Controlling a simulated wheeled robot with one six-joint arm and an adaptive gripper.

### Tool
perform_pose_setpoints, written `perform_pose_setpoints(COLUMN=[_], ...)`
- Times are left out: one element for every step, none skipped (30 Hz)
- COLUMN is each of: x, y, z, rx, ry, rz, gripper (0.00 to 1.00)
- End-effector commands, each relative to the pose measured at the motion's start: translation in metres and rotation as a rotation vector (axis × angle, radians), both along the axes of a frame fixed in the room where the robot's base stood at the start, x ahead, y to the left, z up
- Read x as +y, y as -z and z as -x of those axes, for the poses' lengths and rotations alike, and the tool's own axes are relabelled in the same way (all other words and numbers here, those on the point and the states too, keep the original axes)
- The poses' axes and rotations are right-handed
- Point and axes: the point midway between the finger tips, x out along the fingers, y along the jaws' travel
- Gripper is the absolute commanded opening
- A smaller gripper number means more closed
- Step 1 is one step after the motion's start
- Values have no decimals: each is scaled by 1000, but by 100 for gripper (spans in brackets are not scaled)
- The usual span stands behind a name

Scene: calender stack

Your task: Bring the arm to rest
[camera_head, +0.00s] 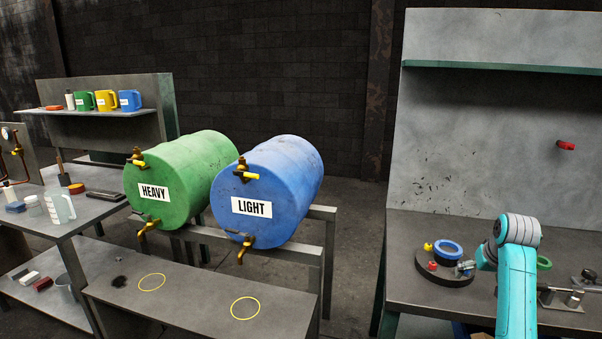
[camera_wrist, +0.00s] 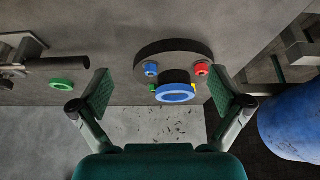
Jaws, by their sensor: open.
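My gripper (camera_wrist: 160,100) is open in the wrist view, with its two green-padded fingers spread wide and nothing between the pads. Beyond the fingers stands a dark round base (camera_wrist: 150,59) with a blue ring (camera_wrist: 175,93) and small blue, red and yellow parts on it. In the head view my teal arm rises at the lower right over the workbench (camera_head: 430,225). The round base (camera_head: 440,275) with the blue ring (camera_head: 448,249) shows just left of the arm.
A green ring (camera_head: 543,263) and a metal fixture (camera_head: 562,298) lie right of my arm. A red part (camera_head: 566,145) is on the bench's back panel. Green HEAVY (camera_head: 170,180) and blue LIGHT (camera_head: 270,190) drums lie on a rack at centre left. Open floor separates rack and bench.

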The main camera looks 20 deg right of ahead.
Motion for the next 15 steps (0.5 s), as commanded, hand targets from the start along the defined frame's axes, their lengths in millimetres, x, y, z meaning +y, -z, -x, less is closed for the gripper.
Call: perform_pose_setpoints(x=[8, 13, 20, 26, 32, 41, 49, 56, 65, 73, 80, 90, 97, 105, 116], y=[15, 23, 35, 45, 56, 70, 81, 91, 105, 114, 123, 135, 145, 154, 165], z=[-1, -2, -2, -3, -3, -3, -2, -2, 0, 1, 2, 5, 7, 9, 13], rx=[-5, -9, -17, -24, -31, -42, -50, -59, -71, -80, -89, -100, -108, -117, -128], ry=[-6, -10, -16, -19, -23, -30, -36, -41, -47, -52, -57, -63, -68, -74, -81], rz=[2, 6, 10, 14, 18, 24, 29, 34, 40, 46, 51, 57, 60, 65, 71], gripper=[100, 100, 100, 100, 100, 100, 100, 100, 100, 100, 100, 100, 100, 100, 100])
